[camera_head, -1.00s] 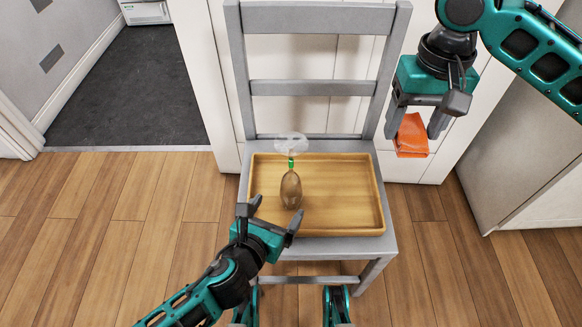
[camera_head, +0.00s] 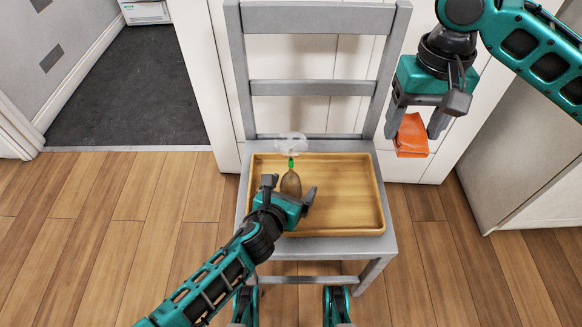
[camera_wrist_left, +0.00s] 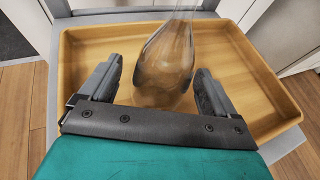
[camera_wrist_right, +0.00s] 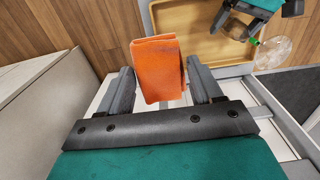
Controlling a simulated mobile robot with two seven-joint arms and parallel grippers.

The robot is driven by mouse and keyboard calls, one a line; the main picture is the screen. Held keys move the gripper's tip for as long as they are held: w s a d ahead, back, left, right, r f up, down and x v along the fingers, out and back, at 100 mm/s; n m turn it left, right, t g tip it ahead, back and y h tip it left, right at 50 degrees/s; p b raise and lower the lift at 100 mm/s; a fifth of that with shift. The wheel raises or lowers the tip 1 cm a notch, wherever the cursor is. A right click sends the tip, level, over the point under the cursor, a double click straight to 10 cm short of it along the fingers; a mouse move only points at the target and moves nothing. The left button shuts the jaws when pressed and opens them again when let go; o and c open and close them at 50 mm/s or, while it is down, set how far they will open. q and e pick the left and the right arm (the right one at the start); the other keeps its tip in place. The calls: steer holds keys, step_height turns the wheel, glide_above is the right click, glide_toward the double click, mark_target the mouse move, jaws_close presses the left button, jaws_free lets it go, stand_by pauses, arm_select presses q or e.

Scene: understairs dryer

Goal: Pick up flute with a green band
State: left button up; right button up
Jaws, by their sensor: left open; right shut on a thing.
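The flute (camera_head: 291,182) has a brownish see-through bowl, a green band (camera_head: 291,164) on its stem and a clear foot. In the head view its bowl is over the wooden tray (camera_head: 345,226) and its foot is toward the chair back. My left gripper (camera_head: 289,188) is open at the bowl. In the left wrist view the flute's bowl (camera_wrist_left: 165,72) stands between the two open fingers, with gaps at both sides. My right gripper (camera_head: 420,118) holds a folded orange cloth (camera_head: 411,136), raised right of the chair; the cloth also shows in the right wrist view (camera_wrist_right: 158,68).
The tray lies on the seat of a grey chair (camera_head: 318,87). White panels (camera_head: 310,62) stand behind the chair. A grey cabinet (camera_head: 520,150) is at the right. Wood floor (camera_head: 110,220) is clear at the left.

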mark_target(290, 171)
arm_select(q)
steer(key=shift+c, duration=0.2)
steer(key=c, duration=1.1)
steer(key=shift+w+r, duration=0.1)
steer(key=shift+r, duration=0.5)
step_height(290, 171, up, 9)
steer(key=shift+f, duration=0.1)
steer(key=shift+f, duration=1.15)
arm_select(e)
steer(key=shift+r, duration=0.15)
arm_select(q)
steer(key=shift+f, duration=3.65)
steer(key=shift+f, duration=0.1)
